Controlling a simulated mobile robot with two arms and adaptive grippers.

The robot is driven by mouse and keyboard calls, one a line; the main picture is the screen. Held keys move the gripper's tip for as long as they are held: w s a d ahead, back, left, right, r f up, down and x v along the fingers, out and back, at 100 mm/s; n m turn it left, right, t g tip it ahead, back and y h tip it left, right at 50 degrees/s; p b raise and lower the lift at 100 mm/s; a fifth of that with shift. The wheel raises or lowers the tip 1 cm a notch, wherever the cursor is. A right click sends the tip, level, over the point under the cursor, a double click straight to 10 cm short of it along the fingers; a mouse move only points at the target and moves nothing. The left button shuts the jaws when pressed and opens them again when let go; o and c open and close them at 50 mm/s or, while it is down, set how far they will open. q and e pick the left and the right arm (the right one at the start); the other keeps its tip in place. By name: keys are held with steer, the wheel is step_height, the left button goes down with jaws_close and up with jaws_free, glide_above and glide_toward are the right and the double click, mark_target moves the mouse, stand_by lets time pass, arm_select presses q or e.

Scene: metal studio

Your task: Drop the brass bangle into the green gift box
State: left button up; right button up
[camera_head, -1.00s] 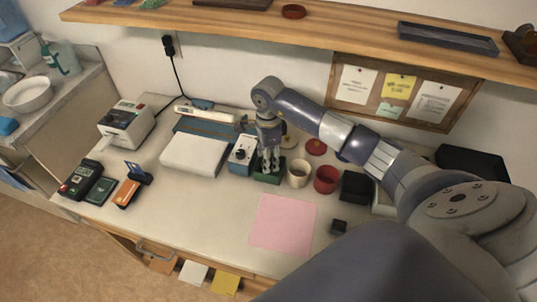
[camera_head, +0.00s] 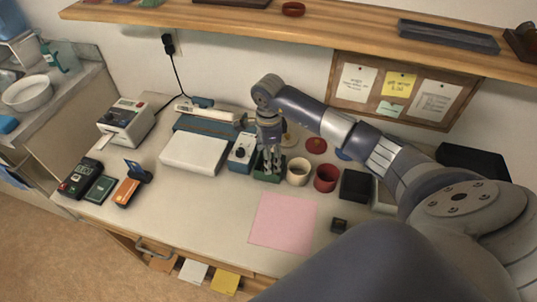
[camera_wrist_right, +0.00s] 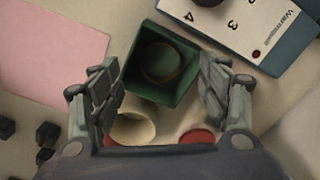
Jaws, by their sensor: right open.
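The green gift box (camera_wrist_right: 158,96) stands open-topped on the desk. In the head view the box (camera_head: 268,177) is partly hidden by my right gripper. My right gripper (camera_wrist_right: 160,80) is open, with its fingers apart on either side of the box opening and nothing between them. In the head view the right gripper (camera_head: 269,160) points down just above the box. A dim brownish ring, which looks like the brass bangle (camera_wrist_right: 163,80), lies inside the box in shadow. My left gripper is in neither view.
A cream cup (camera_head: 298,174) and a red cup (camera_head: 325,179) stand close to the right of the box. A blue-grey dial device (camera_head: 241,154) is close on its left.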

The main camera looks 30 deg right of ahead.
step_height(320, 180, up, 12)
stand_by(0.6)
stand_by(0.6)
